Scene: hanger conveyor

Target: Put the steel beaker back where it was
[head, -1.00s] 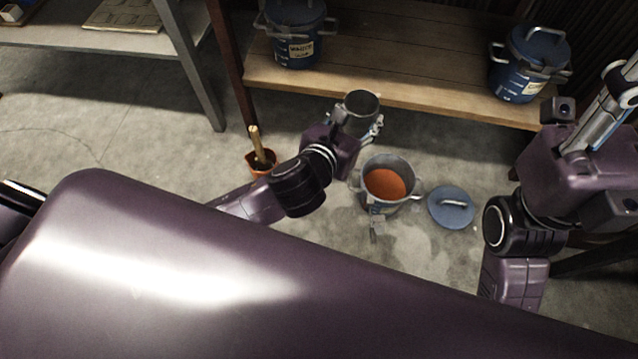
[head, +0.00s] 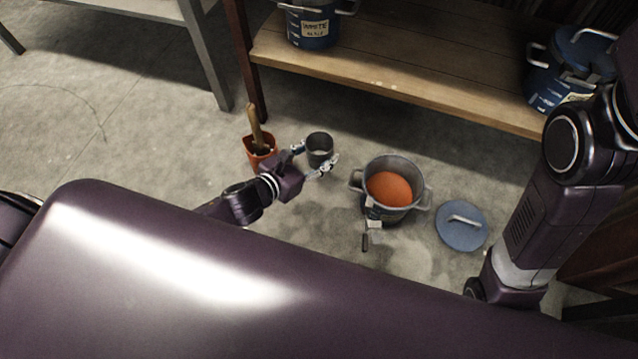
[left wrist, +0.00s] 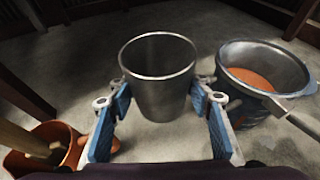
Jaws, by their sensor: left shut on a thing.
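The steel beaker (head: 320,150) is upright, low over the floor, between the orange pot and the large open pot in the head view. It also shows in the left wrist view (left wrist: 158,85), with its mouth up and its inside looking empty. My left gripper (head: 314,164) is shut on the beaker, with a blue-padded finger on either side of it. I cannot tell whether the beaker's base touches the floor. My right arm rises at the right edge of the head view, and its gripper is out of sight.
An orange pot (head: 262,160) with a wooden handle stands left of the beaker. A grey pot (head: 371,209) of orange-red contents stands to its right, with a blue lid (head: 462,228) on the floor beside it. A wooden shelf (head: 400,84) with lidded blue pots is behind.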

